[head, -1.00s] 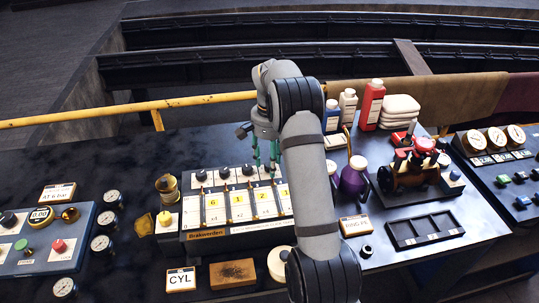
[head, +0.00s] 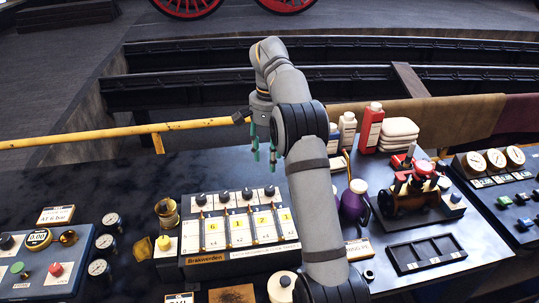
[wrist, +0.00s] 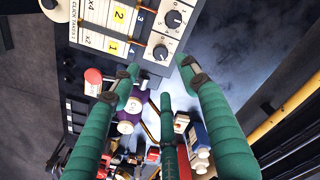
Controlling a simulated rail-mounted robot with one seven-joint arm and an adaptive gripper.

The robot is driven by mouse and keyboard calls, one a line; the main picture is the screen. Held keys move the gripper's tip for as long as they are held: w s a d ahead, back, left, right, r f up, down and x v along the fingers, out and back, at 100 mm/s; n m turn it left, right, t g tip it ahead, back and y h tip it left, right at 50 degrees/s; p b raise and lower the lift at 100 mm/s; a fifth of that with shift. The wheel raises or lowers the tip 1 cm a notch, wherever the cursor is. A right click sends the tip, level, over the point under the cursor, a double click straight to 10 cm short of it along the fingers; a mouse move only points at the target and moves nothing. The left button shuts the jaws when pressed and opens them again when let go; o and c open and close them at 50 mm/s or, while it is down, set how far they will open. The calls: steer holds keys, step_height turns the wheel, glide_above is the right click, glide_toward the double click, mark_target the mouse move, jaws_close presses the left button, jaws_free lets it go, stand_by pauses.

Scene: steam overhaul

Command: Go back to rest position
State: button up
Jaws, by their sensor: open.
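My gripper (head: 264,156) hangs open and empty in the head view, its green fingers above and behind the knob row of the Brakwerden panel (head: 240,256). In the wrist view the green fingers of my gripper (wrist: 157,72) are spread apart with nothing between them. The panel (wrist: 146,52) shows at the top of the wrist view, with its knobs and numbered strips. My grey arm crosses the head view and hides part of the bench to the panel's right.
A purple jug (head: 354,201), a red bottle (head: 371,128) and a model engine (head: 408,196) stand right of my arm. A black compartment tray (head: 427,252) lies in front. A blue gauge box (head: 45,268) is at left. A yellow rail (head: 190,125) runs behind the bench.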

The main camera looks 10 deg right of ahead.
mark_target(270, 188)
step_height(270, 188, down, 12)
steer(key=shift+f, duration=0.1)
stand_by(0.6)
stand_by(0.4)
